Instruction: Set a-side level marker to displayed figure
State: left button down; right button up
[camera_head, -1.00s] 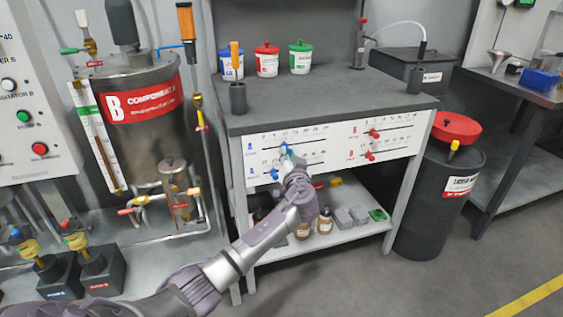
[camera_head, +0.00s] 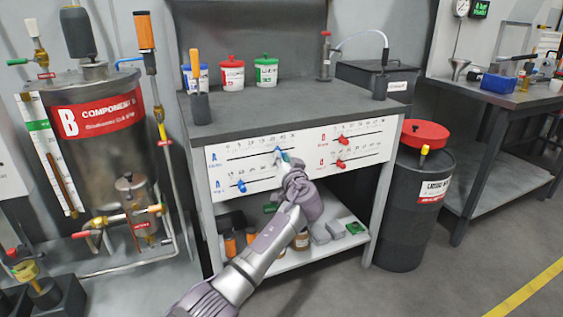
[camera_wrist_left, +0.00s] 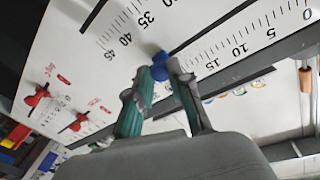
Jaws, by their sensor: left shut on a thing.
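The white panel (camera_head: 318,150) on the bench front carries slider scales. The upper blue marker (camera_head: 278,150) sits on the upper left scale, right of its middle. My left gripper (camera_head: 285,157) is at this marker. In the left wrist view, the blue marker (camera_wrist_left: 165,66) is between the tips of the left gripper (camera_wrist_left: 166,72), which is shut on it. Figures 0 to 15 show along a scale to its right; the figures right at the marker are hidden. A green display (camera_head: 480,9) is at the top right, too small to read. My right gripper is out of view.
A lower blue marker (camera_head: 241,186) and two red markers (camera_head: 341,140) (camera_head: 341,164) are on the same panel. Tubs (camera_head: 231,76) stand on the bench top (camera_head: 290,105). A dark drum with a red lid (camera_head: 426,134) stands right of the bench. Bottles and blocks fill the lower shelf.

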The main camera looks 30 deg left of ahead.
pick_arm(q)
jog(key=c, duration=1.1)
grip_release()
jog(key=shift+o, duration=0.2)
jog(key=v, duration=1.2)
jog(key=shift+a, duration=0.1)
